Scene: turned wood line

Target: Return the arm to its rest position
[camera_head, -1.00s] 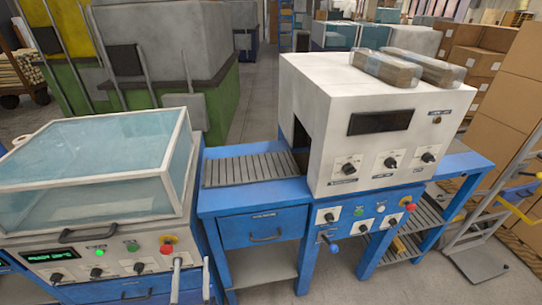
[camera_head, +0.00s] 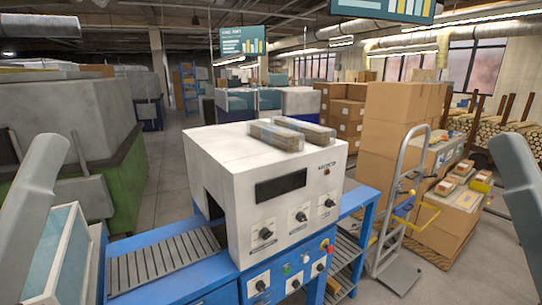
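Grey links of my own arms show at the left and right edges of the head view, raised. Neither gripper shows in the view, so I cannot see whether they are open or shut or hold anything. A white machine (camera_head: 222,168) with a dark display and several knobs stands on a blue bench (camera_head: 228,290) in the middle. A slatted roller bed (camera_head: 160,265) leads into its opening from the left. Two wrapped packs (camera_head: 276,137) lie on top of it. A clear-lidded machine (camera_head: 53,250) is partly visible at the lower left, behind my arm link.
A hand truck (camera_head: 397,205) stands right of the machine, beside stacked cardboard boxes (camera_head: 395,125). A pallet of boxes (camera_head: 447,207) is farther right. A large grey and green machine (camera_head: 128,180) fills the left. An aisle (camera_head: 172,165) runs back between them.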

